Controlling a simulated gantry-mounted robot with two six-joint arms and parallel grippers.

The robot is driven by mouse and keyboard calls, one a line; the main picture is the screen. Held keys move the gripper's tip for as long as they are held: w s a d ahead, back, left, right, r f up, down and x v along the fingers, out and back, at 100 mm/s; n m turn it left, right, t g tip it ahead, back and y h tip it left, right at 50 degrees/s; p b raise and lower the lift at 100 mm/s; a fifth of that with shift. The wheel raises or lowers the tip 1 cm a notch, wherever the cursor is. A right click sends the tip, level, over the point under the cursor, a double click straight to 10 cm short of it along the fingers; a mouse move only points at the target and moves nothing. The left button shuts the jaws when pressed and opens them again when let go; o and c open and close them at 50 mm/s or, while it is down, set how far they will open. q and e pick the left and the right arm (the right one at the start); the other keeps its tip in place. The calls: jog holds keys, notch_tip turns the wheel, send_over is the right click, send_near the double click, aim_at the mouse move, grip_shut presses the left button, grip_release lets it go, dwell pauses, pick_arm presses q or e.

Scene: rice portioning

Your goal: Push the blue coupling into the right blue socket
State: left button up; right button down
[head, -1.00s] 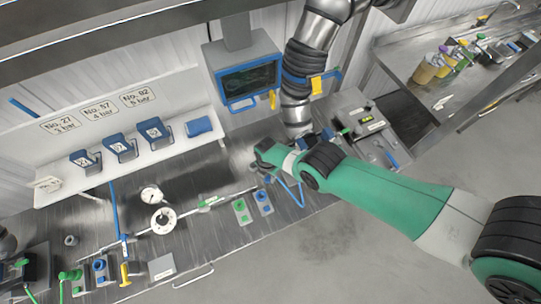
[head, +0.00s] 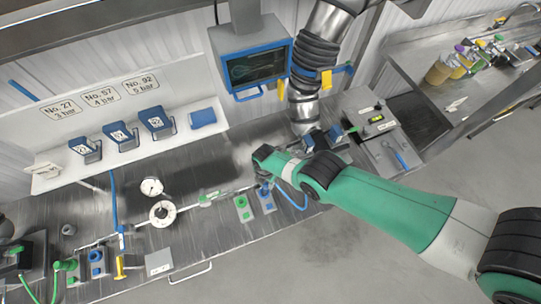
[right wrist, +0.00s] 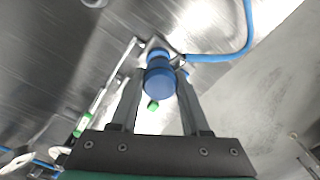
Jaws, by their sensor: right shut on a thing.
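The blue coupling (right wrist: 160,84) sits between the two fingers of my right gripper (right wrist: 159,92) in the right wrist view, and the gripper is shut on it. A blue hose (right wrist: 222,55) runs off to the right from beside it. In the head view my right gripper (head: 263,180) is over the bench, just above the right blue socket (head: 266,198), which is partly hidden by it. I cannot tell whether the coupling touches the socket. The hose (head: 293,201) hangs in a loop to the right of the gripper. My left gripper is not seen.
A green socket panel (head: 242,207) stands just left of the right blue socket. Another blue socket (head: 96,257) and a yellow lever (head: 120,268) are at the front left. A blue-framed screen (head: 254,68) is behind.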

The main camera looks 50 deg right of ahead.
aim_at(264, 188)
jog(key=shift+w+a, duration=0.1)
jog(key=shift+a, duration=0.65)
jog(key=shift+f, duration=0.15)
jog(key=shift+f+b, duration=0.8)
jog(key=shift+b, duration=0.15)
jog(key=shift+f+b, duration=0.3)
jog(key=shift+f, duration=0.15)
jog(key=shift+f+b, duration=0.4)
jog(key=shift+b, duration=0.15)
jog(key=shift+f+b, duration=0.35)
